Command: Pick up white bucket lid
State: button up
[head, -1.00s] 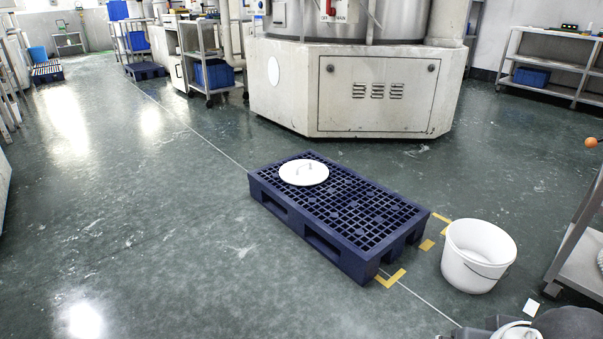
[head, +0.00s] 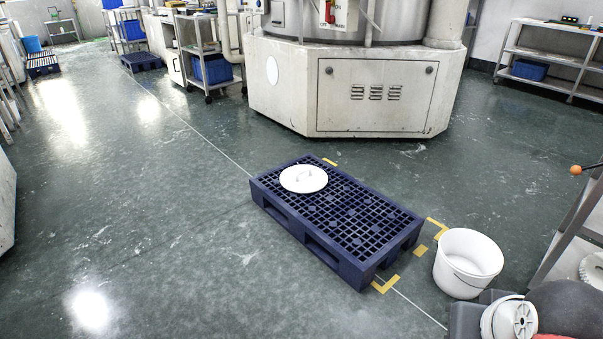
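A white open bucket (head: 467,264) with a wire handle stands on the floor to the right of the pallet, apart from the lid. Part of my arm shows at the bottom right corner. My gripper is not in view.
A large white machine base (head: 376,95) stands behind the pallet. A grey shelf rack (head: 560,265) is at the right edge, close to the bucket. Yellow tape marks (head: 420,250) lie around the pallet. The floor to the left and front is clear.

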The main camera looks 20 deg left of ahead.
aim_at(303, 178)
jog(key=i+j, duration=0.95)
jog(key=j, duration=0.2)
jog(key=i+j, duration=0.95)
jog(key=j, duration=0.15)
jog(key=i+j+u, duration=0.1)
jog(key=i+j, duration=0.8)
jog(key=j, duration=0.25)
